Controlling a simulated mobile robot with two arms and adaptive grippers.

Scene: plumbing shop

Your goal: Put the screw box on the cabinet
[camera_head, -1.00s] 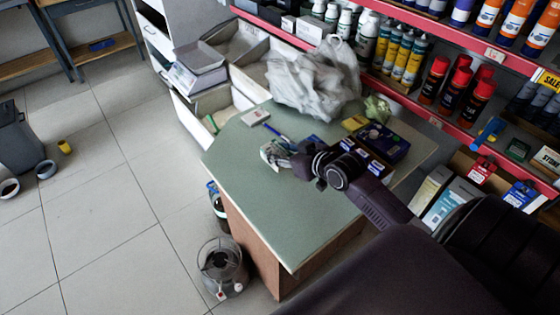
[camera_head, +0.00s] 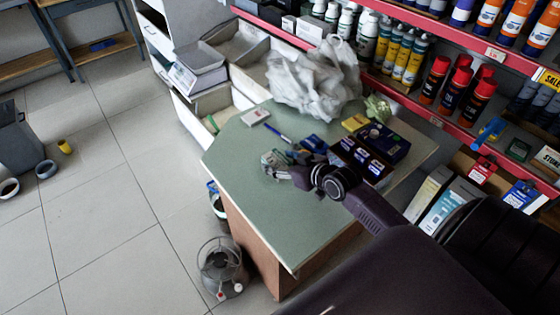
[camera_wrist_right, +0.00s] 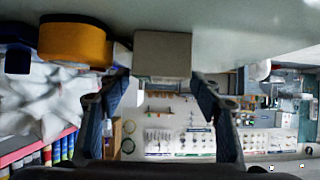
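My right gripper (camera_head: 272,168) is low over the green-topped counter (camera_head: 245,190), pointing left. In the right wrist view the two dark fingers of the same gripper (camera_wrist_right: 161,80) stand wide apart. A plain beige-grey box (camera_wrist_right: 162,55), perhaps the screw box, lies at the counter surface between and just beyond the fingertips. No grip on it shows. In the head view I cannot clearly separate this box from the pale fingertips. A small white box (camera_head: 255,117) lies further back on the counter. I cannot tell which furniture is the cabinet. My left gripper is not in view.
The counter's front is clear. Pale open bins (camera_head: 215,105) stand behind left. A red-edged bottle shelf (camera_head: 440,122) is at right.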

